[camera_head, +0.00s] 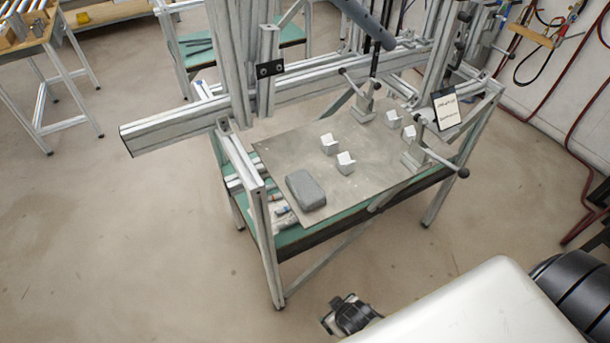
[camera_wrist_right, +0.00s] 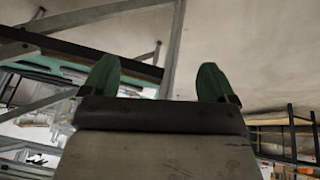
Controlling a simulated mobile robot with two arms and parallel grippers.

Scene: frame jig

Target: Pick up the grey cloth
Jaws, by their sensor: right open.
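The grey cloth (camera_head: 306,190) is a folded, rounded pad. It lies on the near left corner of the metal plate (camera_head: 268,150) on the frame jig in the head view. Nothing touches it from above. My right gripper (camera_wrist_right: 158,80) shows two green fingertips spread wide apart in the right wrist view, with no object held between them. Beyond them are floor and metal frame bars. The cloth cannot be made out in that view. My left gripper is in neither view.
Several small whitish blocks (camera_head: 345,163) stand on the plate right of the cloth. Clamps with handles (camera_head: 415,157) stand at its right edge. A thick aluminium beam (camera_head: 170,129) and uprights rise behind and left. A small sign (camera_head: 447,108) stands at back right.

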